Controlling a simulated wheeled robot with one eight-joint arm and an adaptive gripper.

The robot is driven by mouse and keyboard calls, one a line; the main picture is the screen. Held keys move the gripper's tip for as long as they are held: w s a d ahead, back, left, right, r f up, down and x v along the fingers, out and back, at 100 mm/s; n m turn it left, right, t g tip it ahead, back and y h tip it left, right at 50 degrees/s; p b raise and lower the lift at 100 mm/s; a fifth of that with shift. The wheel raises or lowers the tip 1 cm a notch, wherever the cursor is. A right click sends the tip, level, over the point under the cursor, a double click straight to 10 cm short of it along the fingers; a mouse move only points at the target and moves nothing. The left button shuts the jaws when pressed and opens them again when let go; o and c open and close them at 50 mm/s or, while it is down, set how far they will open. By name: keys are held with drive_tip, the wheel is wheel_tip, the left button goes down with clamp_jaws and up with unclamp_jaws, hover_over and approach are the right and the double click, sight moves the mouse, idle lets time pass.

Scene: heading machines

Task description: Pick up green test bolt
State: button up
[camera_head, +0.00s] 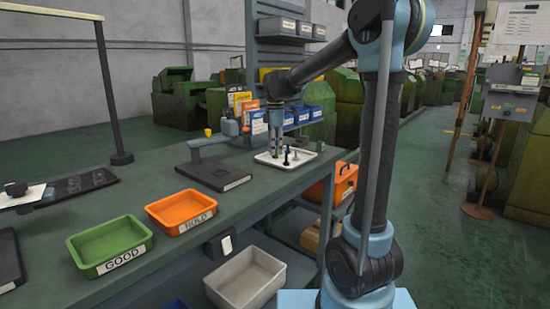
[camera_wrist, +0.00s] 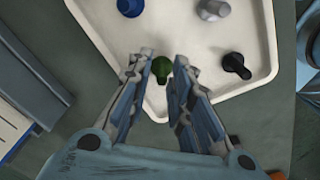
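The green test bolt (camera_wrist: 161,69) stands near one corner of the white tray (camera_wrist: 258,78) in the wrist view. My gripper (camera_wrist: 164,80) is over that corner, its two fingers apart, one on each side of the bolt. Whether either finger touches the bolt I cannot tell. In the head view my gripper (camera_head: 275,150) points down over the left part of the white tray (camera_head: 300,165). I cannot make out the green bolt there.
A blue bolt (camera_wrist: 130,7), a grey bolt (camera_wrist: 213,9) and a black bolt (camera_wrist: 236,65) share the tray. A dark flat box (camera_head: 213,175), an orange HOLD bin (camera_head: 181,211) and a green GOOD bin (camera_head: 110,245) stand on the bench to the left.

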drive_tip(key=shift+f, duration=0.55)
clamp_jaws()
drive_tip(key=shift+r, duration=0.1)
